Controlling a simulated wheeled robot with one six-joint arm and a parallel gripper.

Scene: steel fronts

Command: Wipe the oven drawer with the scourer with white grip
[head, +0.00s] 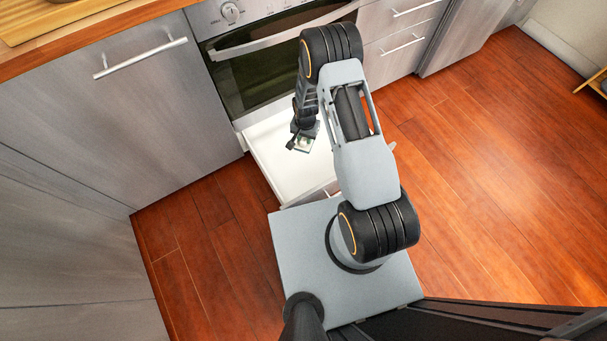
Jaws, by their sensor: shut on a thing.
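The oven drawer (272,160) is pulled out below the oven, with a white, bare-looking floor. My arm crosses in front of it and hides its right part. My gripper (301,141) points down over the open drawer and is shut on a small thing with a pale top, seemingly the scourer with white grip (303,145). Its underside is hidden, so I cannot tell whether it touches the drawer floor.
The oven (265,70) stands shut behind the drawer. Grey cabinets (100,120) with bar handles flank it, and a wooden counter (90,35) is at the upper left. The wooden floor (480,170) is clear on the right.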

